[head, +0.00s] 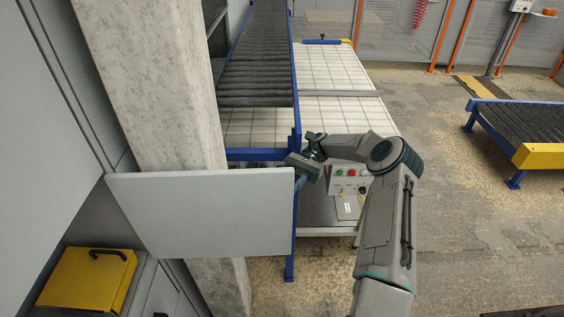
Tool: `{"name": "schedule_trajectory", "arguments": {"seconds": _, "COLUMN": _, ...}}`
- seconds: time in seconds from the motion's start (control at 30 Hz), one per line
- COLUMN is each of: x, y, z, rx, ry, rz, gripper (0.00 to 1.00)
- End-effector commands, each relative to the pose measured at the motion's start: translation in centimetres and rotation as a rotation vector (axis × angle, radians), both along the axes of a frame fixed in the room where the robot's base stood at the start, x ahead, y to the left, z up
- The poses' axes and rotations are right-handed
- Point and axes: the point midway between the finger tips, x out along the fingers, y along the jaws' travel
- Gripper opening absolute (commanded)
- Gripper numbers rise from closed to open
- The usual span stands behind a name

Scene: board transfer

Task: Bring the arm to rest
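A flat light-grey board (205,215) shows in the head view, left of centre, in front of a concrete column. It looks upright, with its broad face toward me and no support visible beneath it. My gripper (300,167) is at the board's upper right corner and appears shut on it. The fingertips are small and partly hidden, so the exact grip is hard to see. My arm (385,220) rises from the lower right, bends at the elbow and reaches left to the board.
A blue-framed roller conveyor (258,65) and a white grid-topped table (335,75) stand behind the board. A control box with buttons (346,180) is beside my forearm. A yellow box (85,280) is lower left. Another conveyor (525,125) stands right, with open floor between.

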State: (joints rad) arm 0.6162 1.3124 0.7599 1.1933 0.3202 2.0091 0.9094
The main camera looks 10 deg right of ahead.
Motion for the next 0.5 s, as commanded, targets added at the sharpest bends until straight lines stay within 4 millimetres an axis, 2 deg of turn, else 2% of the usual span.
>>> {"name": "schedule_trajectory", "arguments": {"seconds": 0.27, "x": -0.2, "y": 0.4, "z": 0.2, "rx": -0.037, "ry": -0.035, "rz": 0.005, "gripper": 0.29}}
{"name": "schedule_trajectory", "arguments": {"seconds": 0.5, "x": -1.1, "y": 1.4, "z": 0.6, "rx": -0.21, "ry": -0.227, "rz": 0.016, "gripper": 0.29}}
